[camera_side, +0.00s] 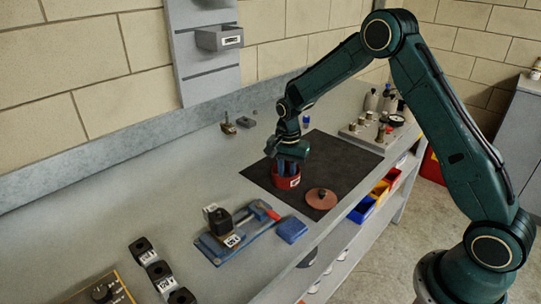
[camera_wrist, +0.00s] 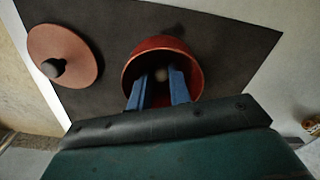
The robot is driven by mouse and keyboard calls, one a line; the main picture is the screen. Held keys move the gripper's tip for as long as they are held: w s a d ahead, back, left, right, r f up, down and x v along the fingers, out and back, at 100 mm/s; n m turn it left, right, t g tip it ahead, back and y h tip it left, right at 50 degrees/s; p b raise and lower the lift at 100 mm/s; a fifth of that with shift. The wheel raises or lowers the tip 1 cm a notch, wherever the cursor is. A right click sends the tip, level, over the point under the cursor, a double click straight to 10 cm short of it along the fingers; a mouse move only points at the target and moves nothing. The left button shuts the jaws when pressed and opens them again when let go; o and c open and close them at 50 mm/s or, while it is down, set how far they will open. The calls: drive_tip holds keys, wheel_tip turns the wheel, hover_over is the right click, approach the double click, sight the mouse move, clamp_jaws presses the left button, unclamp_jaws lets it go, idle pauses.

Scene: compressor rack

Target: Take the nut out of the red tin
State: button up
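The red tin (camera_side: 287,181) stands upright and uncovered on the dark mat. In the wrist view its open mouth (camera_wrist: 162,45) faces me. My gripper (camera_side: 288,168) is above the tin, pointing down, with its blue fingers reaching into it. In the wrist view, my gripper's fingers (camera_wrist: 161,78) are apart inside the tin.
The dark mat (camera_side: 340,158) has free room behind the tin. A blue tray (camera_side: 232,243) with a dark block and red-handled tool is nearer the camera. A plate with fittings (camera_side: 370,134) stands beyond the mat. Colored bins (camera_side: 380,190) sit below the bench's front edge.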

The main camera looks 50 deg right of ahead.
drive_tip(key=shift+r, duration=0.1)
clamp_jaws()
wheel_tip(320, 180, up, 20)
idle(0.6)
idle(0.5)
